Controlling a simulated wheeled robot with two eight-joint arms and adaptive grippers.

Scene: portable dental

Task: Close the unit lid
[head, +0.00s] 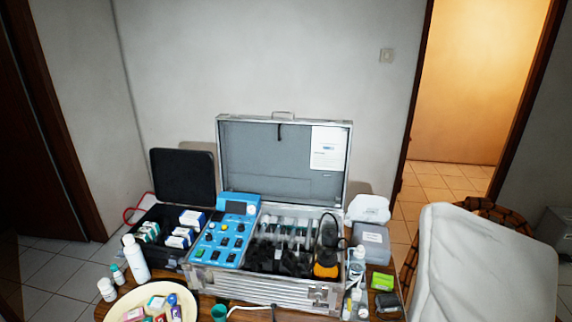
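The portable dental unit is a silver metal case (290,294) on a table. Its lid (248,155) stands open and about upright at the back, with a grey lining, a white paper sheet (328,148) at its upper right and a handle (283,115) on its top edge. Inside the case are a blue control panel (222,242) at the left and a compartment of black and grey tools at the right. An orange and black item (326,264) stands at the compartment's right. Neither of my grippers shows in the head view.
A smaller open black case (183,178) with boxes stands left of the unit. A white bottle (135,258) and a round cream tray (118,303) are at front left. Grey and white boxes (371,243) and small bottles crowd the right. A covered chair (480,265) stands further right.

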